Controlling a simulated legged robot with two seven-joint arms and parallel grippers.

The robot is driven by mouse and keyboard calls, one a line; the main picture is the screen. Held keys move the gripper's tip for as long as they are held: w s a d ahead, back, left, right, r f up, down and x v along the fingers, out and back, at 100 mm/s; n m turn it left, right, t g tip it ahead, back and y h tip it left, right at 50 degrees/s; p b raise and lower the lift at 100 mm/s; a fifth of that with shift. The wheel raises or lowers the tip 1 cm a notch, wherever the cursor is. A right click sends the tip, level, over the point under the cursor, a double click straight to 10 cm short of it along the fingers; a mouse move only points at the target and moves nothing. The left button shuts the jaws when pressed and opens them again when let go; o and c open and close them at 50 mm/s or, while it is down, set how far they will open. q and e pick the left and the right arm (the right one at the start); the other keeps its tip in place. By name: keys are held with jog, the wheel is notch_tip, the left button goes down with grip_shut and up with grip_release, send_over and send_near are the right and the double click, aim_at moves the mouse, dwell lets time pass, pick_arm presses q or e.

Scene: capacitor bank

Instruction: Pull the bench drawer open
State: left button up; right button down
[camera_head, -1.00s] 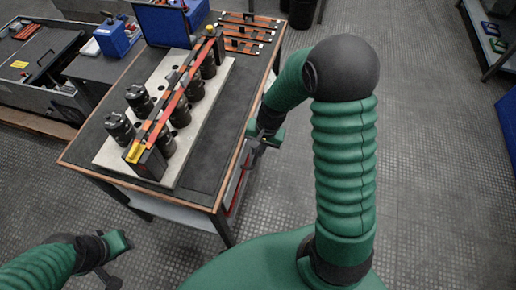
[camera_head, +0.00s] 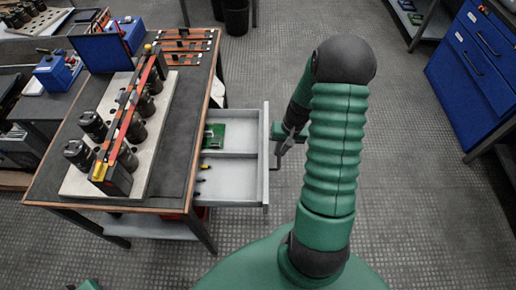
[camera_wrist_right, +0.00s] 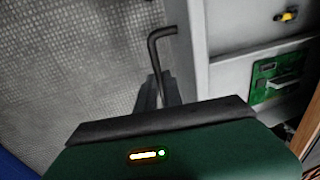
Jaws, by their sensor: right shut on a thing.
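The bench drawer (camera_head: 238,185) is pulled out from the right side of the bench (camera_head: 178,165). Its light grey inside shows compartments with a green board and small yellow-and-black items. My right gripper (camera_head: 281,143) is at the drawer's front, shut on the dark drawer handle (camera_head: 277,160). In the right wrist view the bent handle (camera_wrist_right: 161,50) runs down between the fingers, beside the drawer front. Only a green scrap of my left gripper (camera_head: 88,286) shows at the bottom edge; its fingers are out of the picture.
The bench top carries a pale plate (camera_head: 78,182) with several black capacitors and a red-and-black bar across them. Bars with orange strips (camera_head: 184,45) lie at the back. A blue cabinet (camera_head: 475,65) stands at the right.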

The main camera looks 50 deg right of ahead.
jog(key=s+d, duration=0.6)
jog(key=shift+s+d+p, duration=0.15)
jog(key=shift+s+p, duration=0.05)
jog(key=shift+p, duration=0.15)
jog(key=shift+r, duration=0.15)
jog(key=c, duration=1.7)
grip_release()
jog(key=shift+c, duration=0.2)
jog(key=shift+o, duration=1.2)
jog(key=shift+f, duration=0.2)
notch_tip(320, 180, up, 16)
jog(key=s+d+p, duration=0.2)
jog(key=p, duration=0.2)
jog(key=shift+s+r, duration=0.15)
jog(key=shift+r, duration=0.1)
